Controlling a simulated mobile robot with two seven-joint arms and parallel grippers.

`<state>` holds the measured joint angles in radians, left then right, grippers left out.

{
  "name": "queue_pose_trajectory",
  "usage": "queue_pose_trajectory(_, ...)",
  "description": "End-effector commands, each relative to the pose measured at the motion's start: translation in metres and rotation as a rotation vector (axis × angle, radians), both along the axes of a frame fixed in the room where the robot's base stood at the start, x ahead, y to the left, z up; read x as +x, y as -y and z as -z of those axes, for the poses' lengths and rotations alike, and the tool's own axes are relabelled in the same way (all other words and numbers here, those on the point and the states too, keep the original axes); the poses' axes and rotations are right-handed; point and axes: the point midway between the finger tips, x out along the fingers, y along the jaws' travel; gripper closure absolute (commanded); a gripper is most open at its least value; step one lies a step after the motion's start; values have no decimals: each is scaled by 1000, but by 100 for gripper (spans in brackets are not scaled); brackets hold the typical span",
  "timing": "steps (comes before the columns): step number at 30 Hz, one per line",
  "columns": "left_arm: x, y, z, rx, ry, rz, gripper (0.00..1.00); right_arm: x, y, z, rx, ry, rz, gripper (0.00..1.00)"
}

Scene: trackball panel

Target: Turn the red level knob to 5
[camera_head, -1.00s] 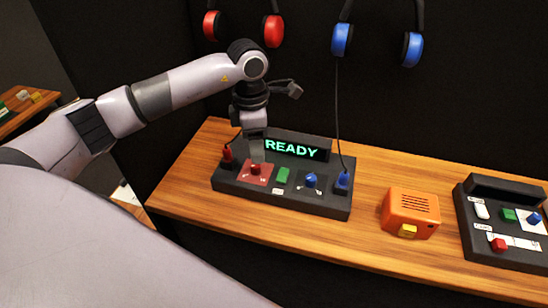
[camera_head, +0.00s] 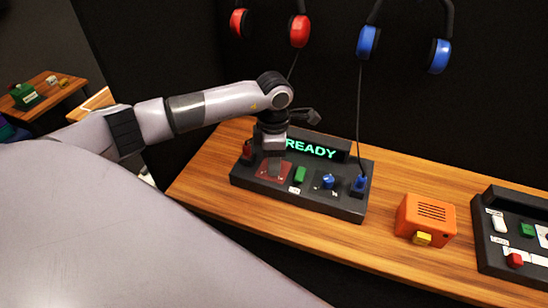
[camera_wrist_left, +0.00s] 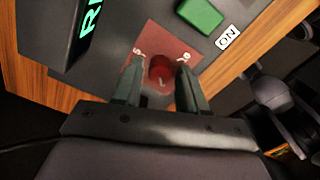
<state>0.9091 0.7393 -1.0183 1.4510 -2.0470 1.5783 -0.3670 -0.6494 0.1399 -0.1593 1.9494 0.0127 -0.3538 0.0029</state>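The red level knob (camera_wrist_left: 162,72) sits on a dark red plate (camera_wrist_left: 178,42) with small white marks around it, on the black control panel (camera_head: 248,182). In the left wrist view the two fingers of my left gripper (camera_wrist_left: 158,78) stand on either side of the knob, with narrow gaps showing, so it looks open around it. In the head view my left gripper (camera_head: 274,166) points down at the red plate and hides the knob. The panel's display (camera_head: 310,148) reads READY in green. My right gripper is not in view.
A green button (camera_head: 300,174), a blue knob (camera_head: 327,181) and a blue plug (camera_head: 361,184) are right of the red plate. An orange box (camera_head: 424,216) and another panel (camera_head: 480,235) stand further right. Red and blue headphones (camera_head: 368,42) hang above; a cable runs down to the plug.

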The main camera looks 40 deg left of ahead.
Motion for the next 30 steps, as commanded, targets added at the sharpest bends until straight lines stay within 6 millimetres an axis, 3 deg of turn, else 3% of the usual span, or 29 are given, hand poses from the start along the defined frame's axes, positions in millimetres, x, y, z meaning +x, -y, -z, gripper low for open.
queue_pose_trajectory(1,0,0,0,0,0,0,77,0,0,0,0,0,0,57)
queue_pose_trajectory(3,0,0,0,-1,1,0,100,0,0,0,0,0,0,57)
queue_pose_trajectory(17,0,0,1,0,1,78,100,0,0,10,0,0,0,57)
queue_pose_trajectory(30,1,-1,2,1,4,441,100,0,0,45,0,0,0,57)
